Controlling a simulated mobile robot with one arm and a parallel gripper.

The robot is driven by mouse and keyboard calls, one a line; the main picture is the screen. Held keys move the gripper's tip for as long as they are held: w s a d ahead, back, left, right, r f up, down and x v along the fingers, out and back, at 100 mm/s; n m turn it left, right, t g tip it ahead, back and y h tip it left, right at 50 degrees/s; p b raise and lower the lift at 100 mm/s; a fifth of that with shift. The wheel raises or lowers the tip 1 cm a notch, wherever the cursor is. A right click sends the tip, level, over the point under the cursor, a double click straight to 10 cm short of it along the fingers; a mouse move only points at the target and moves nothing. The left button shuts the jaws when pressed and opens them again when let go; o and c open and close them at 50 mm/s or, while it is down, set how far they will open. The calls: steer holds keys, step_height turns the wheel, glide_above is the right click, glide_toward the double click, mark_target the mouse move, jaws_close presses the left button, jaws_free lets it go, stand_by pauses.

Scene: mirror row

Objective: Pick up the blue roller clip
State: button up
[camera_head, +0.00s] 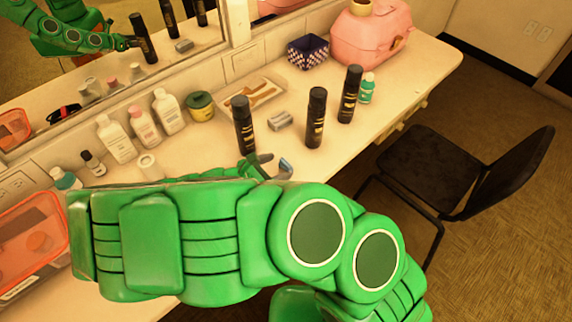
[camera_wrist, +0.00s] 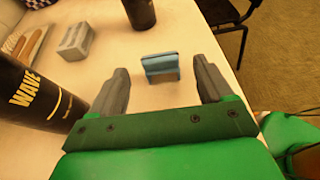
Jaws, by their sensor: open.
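The blue roller clip (camera_wrist: 160,66) stands on the white counter in the wrist view, ahead of my gripper and between the lines of its two fingers. My gripper (camera_wrist: 161,80) is open, with a grey finger on each side and nothing held. In the head view my gripper (camera_head: 266,165) is low over the counter, partly hidden by my green arm. A small blue piece, seemingly the clip (camera_head: 286,166), shows beside the fingers there.
A black WAVE can (camera_wrist: 32,95) stands close to my left finger. Other black cans (camera_head: 316,118) stand beyond, near a green bottle (camera_head: 366,88). A tray (camera_head: 252,95), pink case (camera_head: 368,35) and mirror line the back. A black chair (camera_head: 450,170) stands right of the counter.

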mark_target(286, 163)
steer(key=shift+r+x, duration=0.15)
steer(key=shift+x, duration=0.95)
steer(key=shift+r+x, duration=0.2)
steer(key=shift+x, duration=2)
steer(key=shift+c, duration=0.3)
steer(key=c, duration=1)
